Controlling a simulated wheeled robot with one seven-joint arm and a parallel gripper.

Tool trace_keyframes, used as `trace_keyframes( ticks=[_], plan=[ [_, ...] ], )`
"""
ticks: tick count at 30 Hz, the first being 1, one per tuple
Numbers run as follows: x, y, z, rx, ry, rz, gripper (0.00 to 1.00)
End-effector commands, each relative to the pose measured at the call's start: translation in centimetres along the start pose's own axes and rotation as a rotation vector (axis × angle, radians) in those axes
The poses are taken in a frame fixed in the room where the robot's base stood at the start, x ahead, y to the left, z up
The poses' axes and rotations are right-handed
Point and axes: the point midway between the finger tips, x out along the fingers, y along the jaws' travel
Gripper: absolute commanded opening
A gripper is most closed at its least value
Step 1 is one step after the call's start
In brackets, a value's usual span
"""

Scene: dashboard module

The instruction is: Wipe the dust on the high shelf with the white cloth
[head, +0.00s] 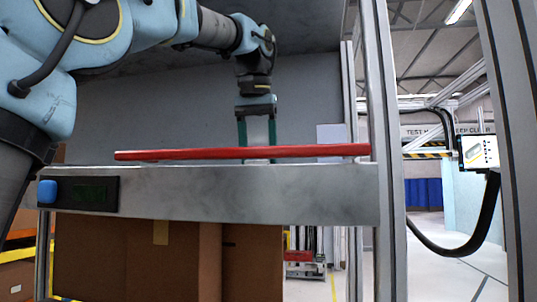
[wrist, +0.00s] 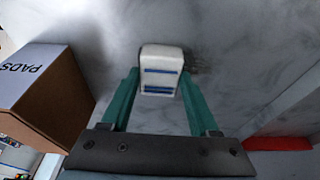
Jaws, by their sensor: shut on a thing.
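The white cloth (wrist: 161,66), folded into a pad with blue stripes, is between the green fingers of my gripper (wrist: 160,88) in the wrist view. My gripper is shut on it, and the cloth is at or just above the shelf surface; contact is hard to judge. The high shelf (wrist: 235,50) is grey and mottled. A small darker smudge (wrist: 195,70), possibly dust, shows just right of the cloth. In the head view my gripper (head: 257,135) points down behind the front of the shelf (head: 250,195); the cloth is hidden there.
A red bar (head: 250,153) runs along the shelf's front top edge; it shows in the wrist view (wrist: 278,144). A cardboard box marked PADS (wrist: 45,90) stands left in the wrist view. A metal upright (head: 383,150) bounds the shelf's right end. Cardboard boxes (head: 135,255) sit below.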

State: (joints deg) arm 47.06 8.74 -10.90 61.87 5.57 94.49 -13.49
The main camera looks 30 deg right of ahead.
Motion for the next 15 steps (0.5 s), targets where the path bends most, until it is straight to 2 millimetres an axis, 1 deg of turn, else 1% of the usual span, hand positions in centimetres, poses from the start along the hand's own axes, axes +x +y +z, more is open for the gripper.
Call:
trace_keyframes(
  ticks=[5,15],
  plan=[
    [0.1,-0.6,0.0,-0.002,-0.003,-0.002,0.17],
    [-0.1,-3.3,0.0,-0.004,-0.001,-0.002,0.17]
  ],
)
